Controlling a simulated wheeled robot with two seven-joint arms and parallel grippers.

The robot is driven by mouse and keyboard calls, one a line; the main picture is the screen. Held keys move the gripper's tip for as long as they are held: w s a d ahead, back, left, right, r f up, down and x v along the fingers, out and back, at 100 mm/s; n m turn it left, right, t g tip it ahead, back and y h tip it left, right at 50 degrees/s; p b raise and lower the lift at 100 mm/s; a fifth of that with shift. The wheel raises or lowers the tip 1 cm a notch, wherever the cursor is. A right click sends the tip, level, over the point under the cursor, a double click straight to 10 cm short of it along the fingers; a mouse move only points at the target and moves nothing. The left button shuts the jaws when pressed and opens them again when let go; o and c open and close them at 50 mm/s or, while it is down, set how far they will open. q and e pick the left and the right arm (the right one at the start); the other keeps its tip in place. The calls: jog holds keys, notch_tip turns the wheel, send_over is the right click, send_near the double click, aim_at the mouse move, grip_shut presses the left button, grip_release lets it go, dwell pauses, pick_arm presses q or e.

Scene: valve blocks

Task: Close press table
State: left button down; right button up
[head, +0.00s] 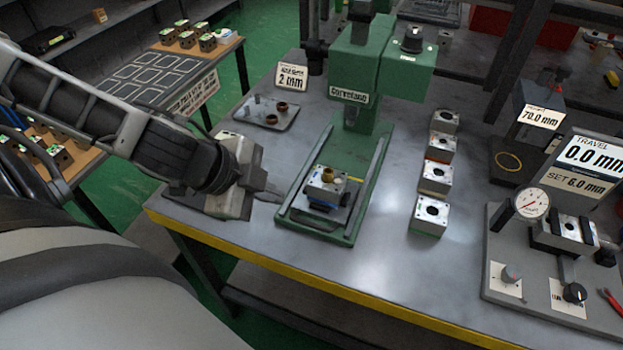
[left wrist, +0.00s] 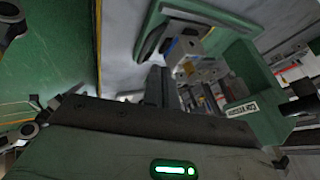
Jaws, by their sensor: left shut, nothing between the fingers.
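The green press (head: 358,75) stands on the workbench, its base with two rails running toward the front edge. The dark press table (head: 318,217) sits near the front end of these rails, forward of the press head. A silvery valve block (head: 323,193) with a brass bushing (head: 328,174) on top rests on it. My left gripper (head: 268,193) is shut and empty, just left of the press base and apart from the block. In the left wrist view the block (left wrist: 186,52) and green press (left wrist: 250,80) show beyond the fingers. My right gripper is not in view.
A row of several valve blocks (head: 436,178) stands right of the press. A gauge fixture (head: 565,235) occupies the right end. The bench's yellow front edge (head: 290,275) is clear.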

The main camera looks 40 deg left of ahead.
aim_at(294, 215)
pick_arm(q)
jog(key=b+x, duration=0.7)
jog(key=b, duration=0.1)
jog(key=shift+a+f, duration=0.2)
jog(key=shift+f, duration=0.3)
jog(key=shift+w+d+f+b, duration=0.15)
jog(key=shift+w+f+b, duration=0.3)
jog(key=shift+b, duration=0.3)
jog(key=shift+w+d+f, duration=0.2)
jog(key=shift+w, duration=0.05)
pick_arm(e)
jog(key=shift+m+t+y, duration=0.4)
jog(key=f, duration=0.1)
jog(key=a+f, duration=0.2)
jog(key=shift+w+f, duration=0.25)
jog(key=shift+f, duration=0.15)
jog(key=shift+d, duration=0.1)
